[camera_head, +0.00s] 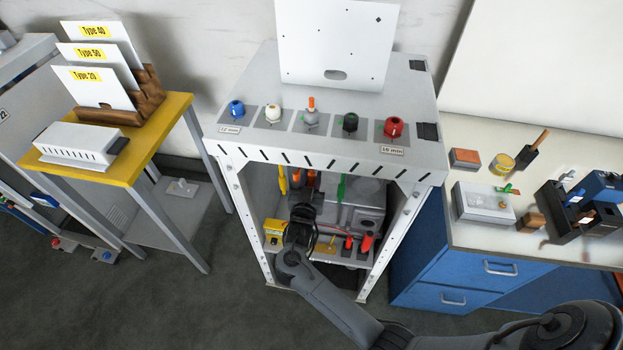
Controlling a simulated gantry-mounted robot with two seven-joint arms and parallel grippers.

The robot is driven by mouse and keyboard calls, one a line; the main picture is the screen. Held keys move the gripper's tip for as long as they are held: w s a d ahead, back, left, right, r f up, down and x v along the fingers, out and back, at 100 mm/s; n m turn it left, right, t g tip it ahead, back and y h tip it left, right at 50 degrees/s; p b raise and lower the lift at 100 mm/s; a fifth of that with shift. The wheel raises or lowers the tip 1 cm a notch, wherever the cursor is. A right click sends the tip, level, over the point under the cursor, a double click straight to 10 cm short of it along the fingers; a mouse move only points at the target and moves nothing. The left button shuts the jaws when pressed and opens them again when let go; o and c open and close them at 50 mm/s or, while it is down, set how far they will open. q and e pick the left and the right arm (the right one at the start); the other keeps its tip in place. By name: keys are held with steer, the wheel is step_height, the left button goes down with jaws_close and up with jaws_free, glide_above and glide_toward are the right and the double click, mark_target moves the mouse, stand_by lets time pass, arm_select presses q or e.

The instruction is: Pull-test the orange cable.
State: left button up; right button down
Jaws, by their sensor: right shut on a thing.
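The dispenser frame has a grey top plate (400,85) with several coloured glands in a row. A short orange cable end (311,102) stands up from the grey gland (311,118) in the middle. Below the plate, inside the frame, the orange cable (312,178) hangs down. My right gripper (303,214) is inside the open front, just under this hanging orange part. It is shut, and the orange cable runs down to its fingers. The fingertips are dark and partly hide the grip. My left gripper is not in view.
Yellow (283,180) and green (341,187) cables hang on either side. A grey box (365,205) and a red-orange tool (367,242) are behind to the right. A yellow-edged table (130,170) stands left, a blue-drawer bench (475,270) right.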

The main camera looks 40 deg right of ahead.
steer(key=shift+f, duration=0.2)
stand_by(0.4)
steer(key=shift+s+f, duration=0.1)
steer(key=shift+f, duration=0.2)
steer(key=shift+r, duration=0.1)
stand_by(0.4)
steer(key=shift+r, duration=0.15)
jaws_free()
steer(key=shift+r, duration=0.2)
stand_by(0.3)
